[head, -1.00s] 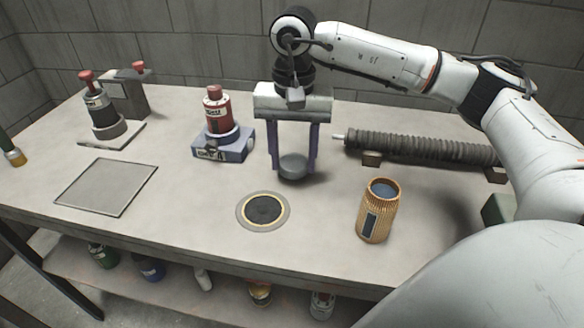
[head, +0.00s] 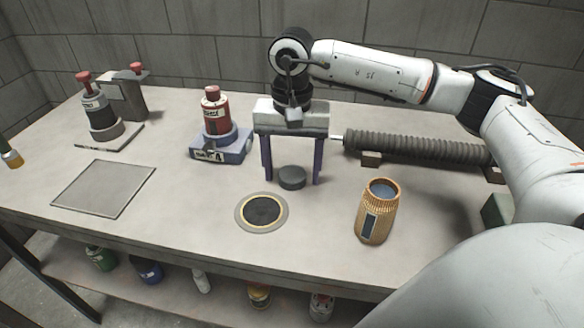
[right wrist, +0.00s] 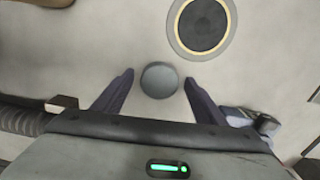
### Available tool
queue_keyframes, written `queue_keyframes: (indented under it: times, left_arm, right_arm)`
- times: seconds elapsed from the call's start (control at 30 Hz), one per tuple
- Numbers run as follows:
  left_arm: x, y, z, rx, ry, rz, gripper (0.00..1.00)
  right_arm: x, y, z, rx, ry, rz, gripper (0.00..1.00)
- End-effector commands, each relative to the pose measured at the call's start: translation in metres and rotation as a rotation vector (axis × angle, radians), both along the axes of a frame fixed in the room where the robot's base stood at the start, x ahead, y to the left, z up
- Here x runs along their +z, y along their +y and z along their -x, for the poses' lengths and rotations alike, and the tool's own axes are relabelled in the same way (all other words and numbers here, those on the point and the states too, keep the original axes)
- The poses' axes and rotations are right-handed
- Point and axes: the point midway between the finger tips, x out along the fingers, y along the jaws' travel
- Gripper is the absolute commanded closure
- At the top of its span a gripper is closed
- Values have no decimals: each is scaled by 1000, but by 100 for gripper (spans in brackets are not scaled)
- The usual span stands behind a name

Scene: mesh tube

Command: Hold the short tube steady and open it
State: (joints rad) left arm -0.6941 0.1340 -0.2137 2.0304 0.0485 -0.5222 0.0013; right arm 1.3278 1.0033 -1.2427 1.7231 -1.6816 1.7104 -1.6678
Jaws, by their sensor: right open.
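The short tube (head: 375,218) is a tan woven-looking cylinder with a dark window. It stands on the table right of my right gripper, its top open with a dark bluish inside. A round dark grey cap-like disc (head: 291,171) lies on the table. My right gripper (head: 292,183) points down over this disc, its two purple fingers open on either side. The right wrist view shows the disc (right wrist: 159,81) between the fingers with a gap on each side. My left gripper is out of view.
A yellow-ringed dark round pad (head: 262,211) lies in front of the disc. A red bottle (head: 214,113) on a blue-grey stand is left of my right gripper. A long ribbed tube (head: 420,147) lies on supports behind right. A flat square plate (head: 104,188) lies at left.

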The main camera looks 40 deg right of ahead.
Motion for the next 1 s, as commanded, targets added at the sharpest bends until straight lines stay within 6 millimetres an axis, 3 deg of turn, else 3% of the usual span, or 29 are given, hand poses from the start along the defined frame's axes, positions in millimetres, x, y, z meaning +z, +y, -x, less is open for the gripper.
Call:
queue_keyframes:
  times: [0.17,0.6,0.8,1.0]
  left_arm:
    - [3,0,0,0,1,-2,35]
    - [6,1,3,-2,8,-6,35]
    - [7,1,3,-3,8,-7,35]
    - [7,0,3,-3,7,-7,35]
  right_arm:
    - [15,0,-1,0,-4,-1,35]
    - [104,1,-1,1,-4,-1,35]
    - [121,0,0,0,-1,-1,35]
    - [124,0,0,0,0,0,35]
